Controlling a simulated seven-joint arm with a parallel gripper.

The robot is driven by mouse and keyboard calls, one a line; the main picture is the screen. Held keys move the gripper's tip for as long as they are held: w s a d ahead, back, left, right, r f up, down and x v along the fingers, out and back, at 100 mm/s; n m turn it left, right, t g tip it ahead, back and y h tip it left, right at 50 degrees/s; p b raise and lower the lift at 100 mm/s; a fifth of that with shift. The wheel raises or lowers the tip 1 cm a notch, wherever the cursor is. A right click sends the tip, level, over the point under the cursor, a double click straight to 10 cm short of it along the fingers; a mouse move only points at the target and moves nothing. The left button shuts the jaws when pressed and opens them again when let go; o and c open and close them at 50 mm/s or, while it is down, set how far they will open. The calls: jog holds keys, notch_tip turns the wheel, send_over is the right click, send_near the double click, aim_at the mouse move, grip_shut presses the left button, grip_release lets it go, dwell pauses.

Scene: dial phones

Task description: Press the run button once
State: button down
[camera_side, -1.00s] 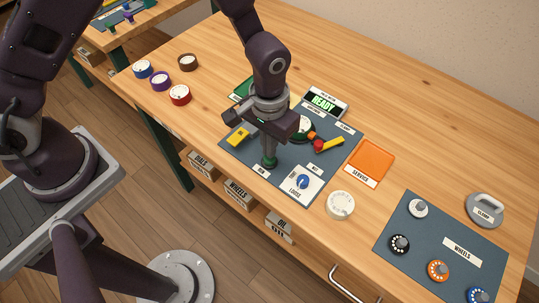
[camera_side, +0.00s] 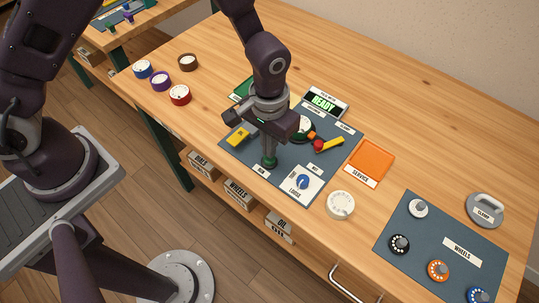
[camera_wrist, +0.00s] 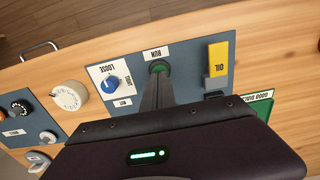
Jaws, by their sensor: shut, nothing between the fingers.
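The green run button (camera_side: 269,162) is on the blue-grey mat near the bench's front edge, beside its RUN label (camera_side: 262,170). It also shows in the wrist view (camera_wrist: 159,67), partly covered by my fingers. My gripper (camera_side: 268,155) is shut and empty, pointing down, with its fingertips at the top of the button. They seem to touch it, but I cannot tell whether it is pushed in. A display (camera_side: 325,103) at the back of the mat reads READY in green.
A blue knob (camera_side: 303,182) on a white LOOSE plate stands right of the button. A yellow OIL piece (camera_side: 238,136) stands to the left. A white dial (camera_side: 340,205) and an orange SERVICE tray (camera_side: 370,160) lie further right. The bench's back right is clear.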

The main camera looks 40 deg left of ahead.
jog(key=shift+f, duration=1.05)
jog(key=shift+r, duration=0.1)
notch_tip(320, 180, up, 13)
dwell(1.1)
jog(key=s+a+r+t, duration=0.2)
jog(key=s+a+r, duration=0.2)
jog(key=a+r, duration=0.3)
jog(key=s+a+r+t, duration=0.2)
jog(key=s+a+r, duration=0.3)
jog(key=r, duration=0.4)
jog(key=s+a+r+t, duration=0.1)
jog(key=s+a, duration=0.2)
jog(key=s, duration=0.5)
jog(key=shift+s+a+r+t, duration=0.15)
jog(key=shift+s+a+t, duration=0.05)
jog(key=shift+t, duration=0.1)
